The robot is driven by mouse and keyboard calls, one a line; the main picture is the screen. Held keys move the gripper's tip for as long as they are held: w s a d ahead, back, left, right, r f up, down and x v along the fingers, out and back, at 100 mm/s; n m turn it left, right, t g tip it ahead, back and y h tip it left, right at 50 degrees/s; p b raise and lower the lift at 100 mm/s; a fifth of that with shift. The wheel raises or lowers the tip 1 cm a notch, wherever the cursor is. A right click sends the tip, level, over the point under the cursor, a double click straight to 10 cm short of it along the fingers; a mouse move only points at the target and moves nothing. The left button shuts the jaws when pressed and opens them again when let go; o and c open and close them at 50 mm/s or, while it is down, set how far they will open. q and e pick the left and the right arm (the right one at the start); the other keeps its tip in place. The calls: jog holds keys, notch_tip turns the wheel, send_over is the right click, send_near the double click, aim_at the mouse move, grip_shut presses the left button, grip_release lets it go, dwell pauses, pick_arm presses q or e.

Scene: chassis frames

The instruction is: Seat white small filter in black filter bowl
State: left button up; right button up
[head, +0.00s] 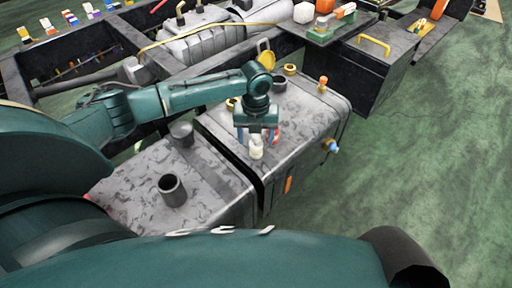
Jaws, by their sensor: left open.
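The small white filter (256,152) stands upright on the front edge of the grey tank's top, near the picture's middle. My left gripper (257,138) points down right over it, with its fingers around the filter's upper part; the jaws are open. Whether the fingers touch it I cannot tell. A black open-topped cup (173,191), which looks like the filter bowl, stands upright on the nearer speckled grey box, left of and nearer than the gripper. Its inside looks dark and empty. My right gripper is not in view.
A dark cylinder (181,134) stands behind the cup. Brass fittings (290,69), a dark cap (279,83) and an orange-topped fitting (322,84) stick up from the tank (310,118). A black box with a yellow handle (374,45) is behind right. Green floor at right is clear.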

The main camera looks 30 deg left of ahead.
pick_arm(q)
jog(key=shift+f, duration=0.15)
jog(key=c, duration=1.1)
